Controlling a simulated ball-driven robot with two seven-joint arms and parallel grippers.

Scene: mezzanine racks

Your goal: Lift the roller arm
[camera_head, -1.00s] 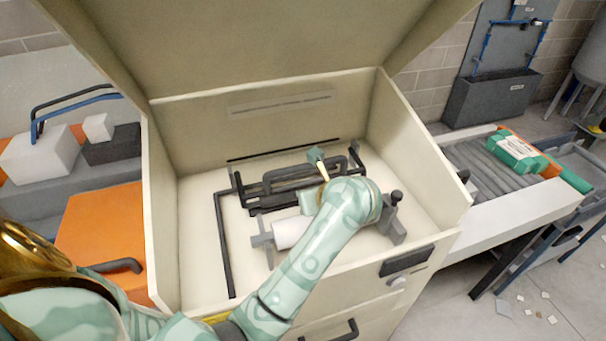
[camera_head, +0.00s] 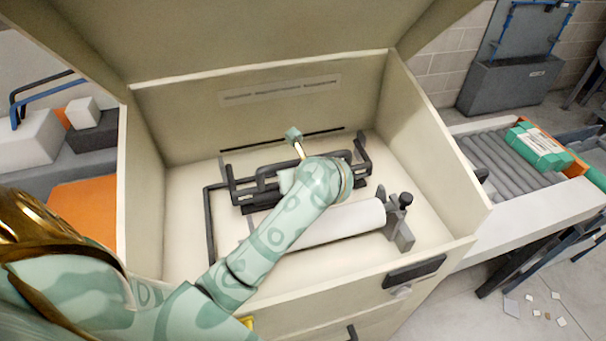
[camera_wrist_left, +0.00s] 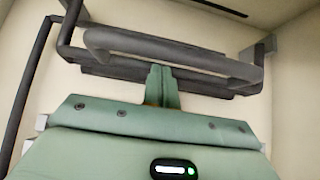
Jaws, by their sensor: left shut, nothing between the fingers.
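The roller arm looks like a dark grey bar frame with a raised handle loop (camera_head: 262,186), lying in the open cream cabinet (camera_head: 180,240). It also shows in the left wrist view (camera_wrist_left: 170,48). A white roller (camera_head: 345,222) lies in front of it, partly behind my left arm. My left gripper (camera_head: 294,136) is over the frame, its fingers together and empty. In the left wrist view the green fingers (camera_wrist_left: 160,82) point at the handle bar and overlap its lower edge; I cannot tell whether they touch. My right gripper is in neither view.
The cabinet's side walls and raised lid (camera_head: 250,35) enclose the space around my left arm. A grey bracket with a black knob (camera_head: 404,208) stands at the roller's right end. A roller conveyor (camera_head: 490,160) with a green box (camera_head: 538,146) is outside to the right.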

